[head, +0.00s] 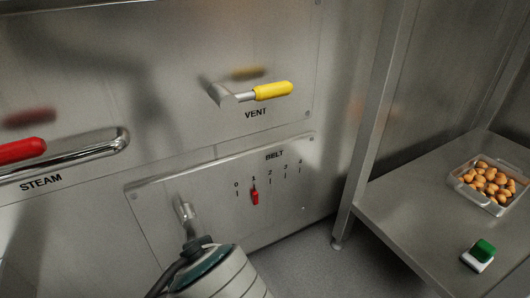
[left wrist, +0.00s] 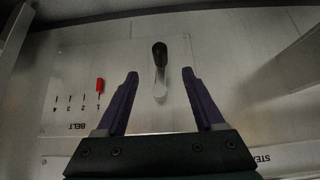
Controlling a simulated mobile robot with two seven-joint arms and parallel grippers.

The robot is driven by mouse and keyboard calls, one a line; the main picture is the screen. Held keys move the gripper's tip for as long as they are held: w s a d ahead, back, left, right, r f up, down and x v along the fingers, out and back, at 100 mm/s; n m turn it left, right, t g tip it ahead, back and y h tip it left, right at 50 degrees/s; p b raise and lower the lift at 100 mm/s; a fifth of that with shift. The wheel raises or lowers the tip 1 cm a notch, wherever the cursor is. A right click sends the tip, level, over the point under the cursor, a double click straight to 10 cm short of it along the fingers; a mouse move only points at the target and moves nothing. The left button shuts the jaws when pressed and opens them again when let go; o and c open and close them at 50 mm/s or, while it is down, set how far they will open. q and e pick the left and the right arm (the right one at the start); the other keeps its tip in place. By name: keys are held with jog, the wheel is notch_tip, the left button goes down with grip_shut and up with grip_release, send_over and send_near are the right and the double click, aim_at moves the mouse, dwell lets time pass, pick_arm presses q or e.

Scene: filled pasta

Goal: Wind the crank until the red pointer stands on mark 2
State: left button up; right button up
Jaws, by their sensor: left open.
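The BELT panel (head: 222,174) has a scale from 0 to 4. The red pointer (head: 255,196) stands at mark 1; it also shows in the left wrist view (left wrist: 100,86), where the panel appears upside down. The crank (left wrist: 160,84) has a metal arm and a black handle (left wrist: 159,52). I cannot tell how deep the fingers reach. My right gripper is out of view.
Above the panel is the yellow VENT lever (head: 272,91). The red STEAM handle (head: 22,151) and its metal bar are at left. A steel table (head: 400,218) at right bears a tub of filled pasta (head: 459,184) and a green-and-white object (head: 480,255).

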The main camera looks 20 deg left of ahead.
aim_at(189, 227)
pick_arm(q)
jog(key=b+x, duration=0.8)
jog(key=x, duration=0.2)
jog(key=shift+s+d+f, duration=0.1)
jog(key=shift+s+d, duration=0.05)
jog(key=shift+s, duration=0.05)
jog(key=shift+b+x, duration=0.7)
jog(key=shift+x, duration=0.15)
